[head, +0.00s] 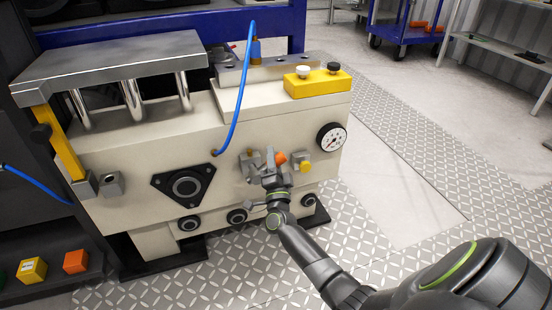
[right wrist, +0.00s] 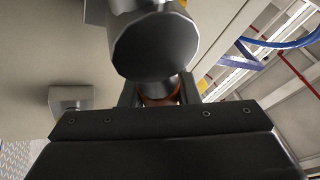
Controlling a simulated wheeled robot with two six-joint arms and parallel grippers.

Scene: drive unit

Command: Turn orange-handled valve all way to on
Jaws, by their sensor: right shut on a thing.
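The orange-handled valve (head: 281,158) is on the front face of the beige drive unit, left of a yellow knob. My right gripper (head: 272,162) is at the valve, shut on its handle, and covers part of it. In the right wrist view a dark orange piece of the handle (right wrist: 160,99) shows between the two fingers, partly hidden behind a grey cylindrical part (right wrist: 155,45). The handle's exact angle and any on mark cannot be made out. My left gripper is not in view.
The beige drive unit (head: 130,148) carries a yellow knob (head: 305,167), a round dial (head: 331,137), a black triangular flange (head: 183,187) and a yellow block (head: 318,83) on top. A blue hose (head: 237,100) hangs left of the valve. Tread-plate floor (head: 350,220) is clear at right.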

